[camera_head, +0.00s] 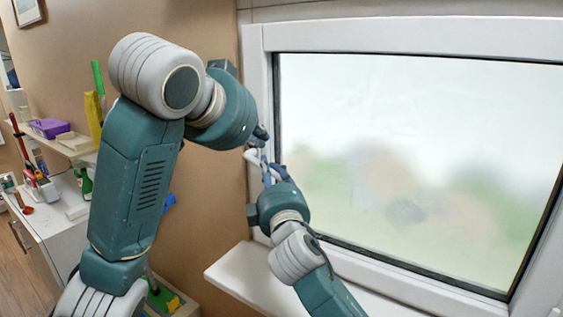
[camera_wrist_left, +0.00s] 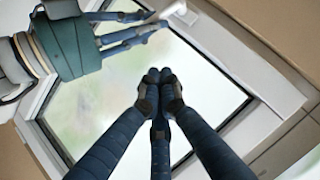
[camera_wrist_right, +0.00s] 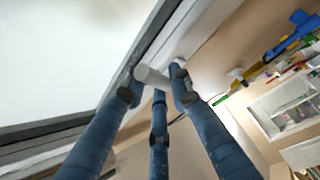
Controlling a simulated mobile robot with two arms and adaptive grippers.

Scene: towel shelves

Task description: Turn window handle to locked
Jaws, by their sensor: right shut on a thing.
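The white window handle (camera_head: 252,157) is on the left side of the window frame (camera_head: 258,90), partly hidden by my grippers in the head view. My right gripper (camera_wrist_right: 155,75) has its fingers closed around the white handle (camera_wrist_right: 150,76), seen up close in the right wrist view. In the head view, my right gripper (camera_head: 269,172) comes up to the handle from below. My left gripper (camera_head: 262,134) is just above it. In the left wrist view, the left fingertips (camera_wrist_left: 160,76) are together with nothing visible between them. The right gripper's fingers also show there, near the handle (camera_wrist_left: 172,10).
The frosted window pane (camera_head: 420,150) fills the right of the head view. A white sill (camera_head: 235,275) juts out below it. Shelves at the left hold a purple box (camera_head: 49,128) and bottles. The brown wall (camera_head: 205,190) between is bare.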

